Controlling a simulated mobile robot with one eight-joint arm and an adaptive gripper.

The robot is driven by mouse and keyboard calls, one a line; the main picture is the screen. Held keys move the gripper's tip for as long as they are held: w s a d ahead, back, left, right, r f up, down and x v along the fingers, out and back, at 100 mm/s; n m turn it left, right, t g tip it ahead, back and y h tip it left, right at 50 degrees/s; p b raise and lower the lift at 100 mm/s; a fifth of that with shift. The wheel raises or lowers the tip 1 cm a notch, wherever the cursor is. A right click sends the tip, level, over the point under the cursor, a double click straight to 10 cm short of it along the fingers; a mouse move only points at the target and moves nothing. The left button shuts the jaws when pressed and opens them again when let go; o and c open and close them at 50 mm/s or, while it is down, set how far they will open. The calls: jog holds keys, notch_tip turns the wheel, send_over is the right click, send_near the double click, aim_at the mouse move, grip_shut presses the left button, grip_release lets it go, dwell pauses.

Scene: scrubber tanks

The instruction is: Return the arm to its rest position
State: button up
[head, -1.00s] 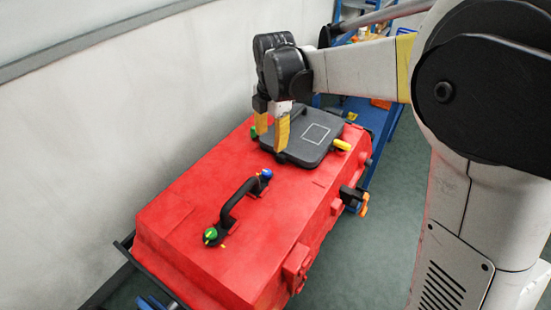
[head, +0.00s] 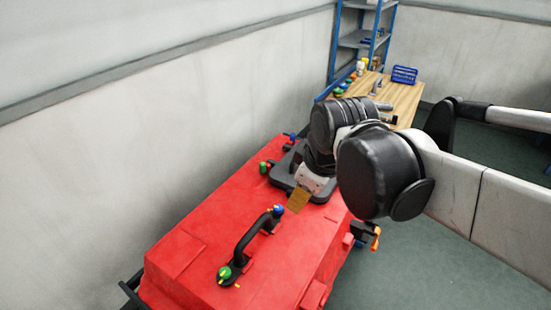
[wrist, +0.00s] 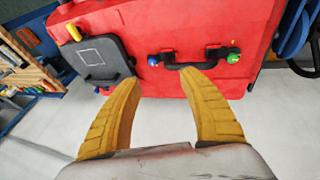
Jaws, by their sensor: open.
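My gripper (wrist: 157,92) shows its two yellow fingers spread apart with nothing between them in the wrist view. In the head view my gripper (head: 296,200) is above the red tank (head: 205,225), near the black lid (head: 285,175), and one yellow finger shows. The wrist view shows the red tank (wrist: 180,25), the black lid (wrist: 97,55) at left and the black handle (wrist: 195,65) between a blue and a green knob. My arm crosses the right side of the head view and hides part of the lid.
A wooden table (head: 402,98) with a blue basket (head: 404,75) stands beyond the tank. A blue shelf rack (head: 362,40) is behind it. A grey wall (head: 130,120) runs along the tank's left side. Green floor (head: 420,265) is clear at the right.

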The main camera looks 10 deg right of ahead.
jog(key=shift+s+m, duration=0.65)
jog(key=shift+m, duration=0.05)
